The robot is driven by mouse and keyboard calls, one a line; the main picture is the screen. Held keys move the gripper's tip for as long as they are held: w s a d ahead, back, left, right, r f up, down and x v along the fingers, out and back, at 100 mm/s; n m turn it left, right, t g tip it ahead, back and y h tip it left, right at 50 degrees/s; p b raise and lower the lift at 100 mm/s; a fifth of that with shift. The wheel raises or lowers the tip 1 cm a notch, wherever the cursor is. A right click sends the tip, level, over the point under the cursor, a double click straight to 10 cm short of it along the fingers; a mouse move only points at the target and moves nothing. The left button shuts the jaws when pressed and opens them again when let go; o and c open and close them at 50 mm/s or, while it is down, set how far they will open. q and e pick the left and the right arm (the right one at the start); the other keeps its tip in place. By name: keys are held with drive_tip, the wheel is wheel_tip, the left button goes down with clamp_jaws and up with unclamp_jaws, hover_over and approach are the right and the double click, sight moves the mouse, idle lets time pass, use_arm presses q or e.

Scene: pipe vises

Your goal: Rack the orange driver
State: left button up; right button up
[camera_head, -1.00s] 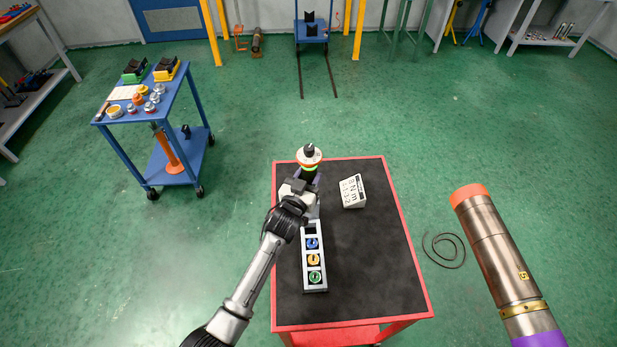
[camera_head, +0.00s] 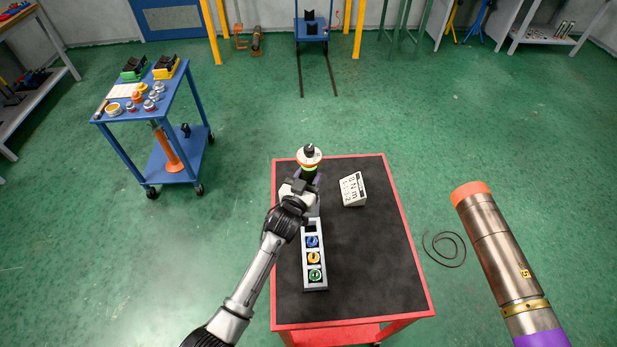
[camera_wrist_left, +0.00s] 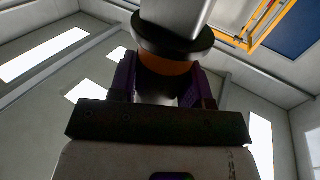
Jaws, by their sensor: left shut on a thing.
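My left gripper (camera_head: 309,178) is over the far left part of the red-edged cart. It is shut on a driver (camera_head: 309,154) with a pale top, dark knob and orange and green bands. In the left wrist view the driver (camera_wrist_left: 165,64) is a grey cylinder with a black collar and an orange band between purple fingers. A pale rack (camera_head: 305,265) stands on the cart nearer me, with blue (camera_head: 312,242), yellow (camera_head: 314,258) and green (camera_head: 315,275) round tops in it. Its far slot (camera_head: 310,226) looks dark and empty. My right gripper is out of view.
The cart's dark top (camera_head: 375,255) is clear to the right of the rack. A white marked block (camera_head: 353,189) stands on its far part. A large metal pipe (camera_head: 500,245) is at the right. A blue cart (camera_head: 150,118) with small parts stands far left.

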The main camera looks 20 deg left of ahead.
use_arm(q)
drive_tip(key=shift+f, duration=0.15)
drive_tip(key=shift+f+b, duration=0.55)
idle(0.7)
drive_tip(key=shift+f, duration=0.3)
drive_tip(key=shift+f+b, duration=0.6)
drive_tip(key=shift+b, duration=0.05)
idle(0.6)
idle(0.5)
drive_tip(key=shift+f, duration=0.2)
